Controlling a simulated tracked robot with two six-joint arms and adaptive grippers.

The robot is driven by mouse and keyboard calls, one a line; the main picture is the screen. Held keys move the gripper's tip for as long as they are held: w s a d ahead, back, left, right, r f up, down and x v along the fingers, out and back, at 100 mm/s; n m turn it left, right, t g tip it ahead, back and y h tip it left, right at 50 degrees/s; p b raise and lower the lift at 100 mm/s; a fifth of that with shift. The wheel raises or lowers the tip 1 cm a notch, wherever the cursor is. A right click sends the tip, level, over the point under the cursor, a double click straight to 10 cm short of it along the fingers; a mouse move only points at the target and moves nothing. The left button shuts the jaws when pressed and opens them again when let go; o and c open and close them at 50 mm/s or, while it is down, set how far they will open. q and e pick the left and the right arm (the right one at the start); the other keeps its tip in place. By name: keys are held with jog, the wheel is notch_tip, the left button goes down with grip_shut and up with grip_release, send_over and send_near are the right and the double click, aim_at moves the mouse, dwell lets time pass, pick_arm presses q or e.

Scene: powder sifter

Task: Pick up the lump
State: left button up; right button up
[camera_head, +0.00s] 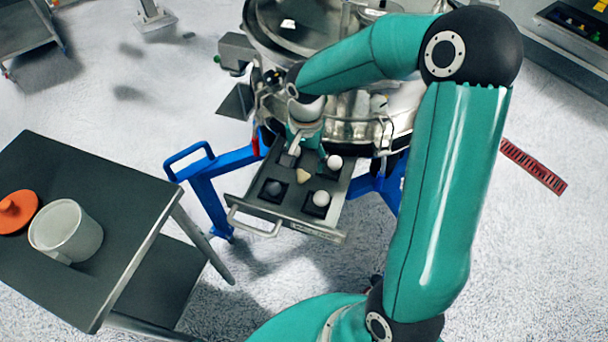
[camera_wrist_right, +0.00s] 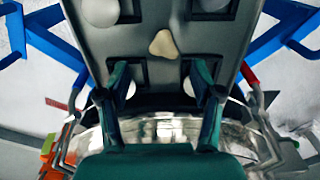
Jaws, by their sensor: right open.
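The lump (camera_head: 302,175) is a small beige rounded triangle on the dark pulled-out drawer tray (camera_head: 290,219), between the tray's square recesses. In the right wrist view, the lump (camera_wrist_right: 163,44) lies on the bare tray beyond the fingertips, roughly centred between them. My right gripper (camera_head: 303,152) is over the back part of the tray, close to the lump but apart from it. The right wrist view shows the gripper (camera_wrist_right: 160,78) with its two fingers spread and nothing held. Its height above the tray is hard to judge. My left gripper is out of view.
White balls (camera_head: 334,162) (camera_head: 321,198) and a dark ball (camera_head: 272,188) sit in recesses around the lump. The steel sifter (camera_head: 350,132) rises behind the tray, with blue legs (camera_head: 205,185) beside it. A grey table (camera_head: 110,180) at left holds a white pot (camera_head: 65,232) and orange lid (camera_head: 17,211).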

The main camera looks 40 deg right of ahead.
aim_at(302, 174)
jog(key=f, duration=0.2)
jog(key=a+f, duration=0.1)
jog(key=f, duration=0.1)
jog(key=shift+p, duration=0.4)
jog(key=shift+f, duration=0.65)
jog(key=c, duration=0.9)
